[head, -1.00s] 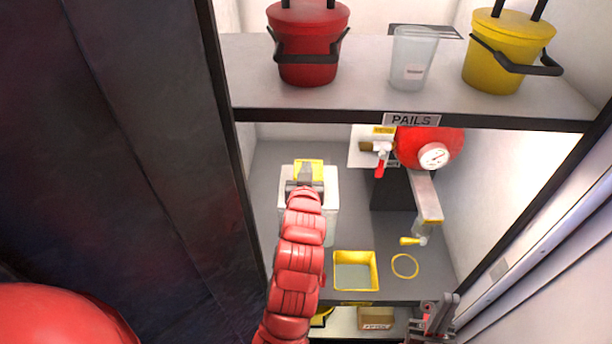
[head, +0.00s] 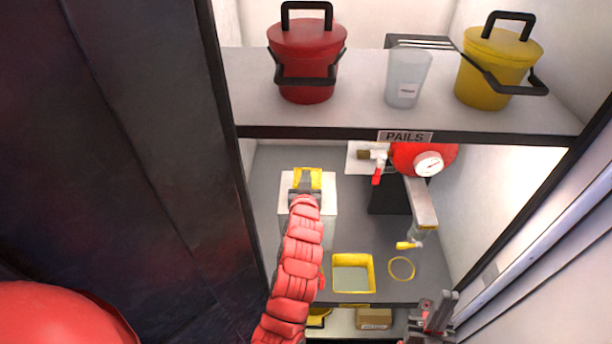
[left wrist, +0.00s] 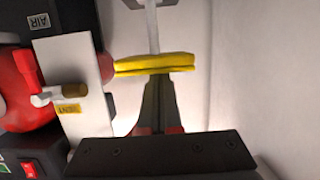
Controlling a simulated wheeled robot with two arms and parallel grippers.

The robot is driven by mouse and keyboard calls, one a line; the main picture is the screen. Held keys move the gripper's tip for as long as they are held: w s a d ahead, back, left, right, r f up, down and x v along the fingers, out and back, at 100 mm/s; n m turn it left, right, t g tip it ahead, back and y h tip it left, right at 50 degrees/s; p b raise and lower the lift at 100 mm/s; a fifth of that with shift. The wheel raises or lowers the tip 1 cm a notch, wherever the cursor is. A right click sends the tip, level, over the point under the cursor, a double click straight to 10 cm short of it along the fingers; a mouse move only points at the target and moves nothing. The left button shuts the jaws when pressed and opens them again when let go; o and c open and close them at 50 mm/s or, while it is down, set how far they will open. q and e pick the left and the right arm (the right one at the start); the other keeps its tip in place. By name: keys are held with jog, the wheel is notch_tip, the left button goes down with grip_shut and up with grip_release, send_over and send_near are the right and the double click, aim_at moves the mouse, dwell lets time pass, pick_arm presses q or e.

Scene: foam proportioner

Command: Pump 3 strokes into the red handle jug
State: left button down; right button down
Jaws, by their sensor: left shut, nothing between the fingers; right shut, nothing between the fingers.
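My left gripper (head: 304,190) is shut and empty at the yellow pump handle (head: 308,178), above a white box-shaped tank (head: 328,208). In the left wrist view, the yellow handle (left wrist: 155,64) is a crossbar on a pale metal rod. The shut fingertips (left wrist: 158,82) are right at the bar; I cannot tell whether they touch it. My right gripper (head: 437,305) is shut and empty, low in front of the cabinet. I cannot make out a red handle jug for sure; a small red bit shows beside my left forearm, which hides part of the lower area.
A red pail (head: 306,62), a clear cup (head: 406,80) and a yellow pail (head: 497,68) stand on the upper shelf (head: 360,112). A red vessel with a gauge (head: 428,164) is right of the tank. A yellow square frame (head: 353,287) and yellow ring (head: 401,268) mark the lower deck.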

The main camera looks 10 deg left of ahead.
pick_arm(q)
jog(key=shift+f+b, duration=2.75)
jog(key=shift+b, duration=0.8)
jog(key=shift+r, duration=0.1)
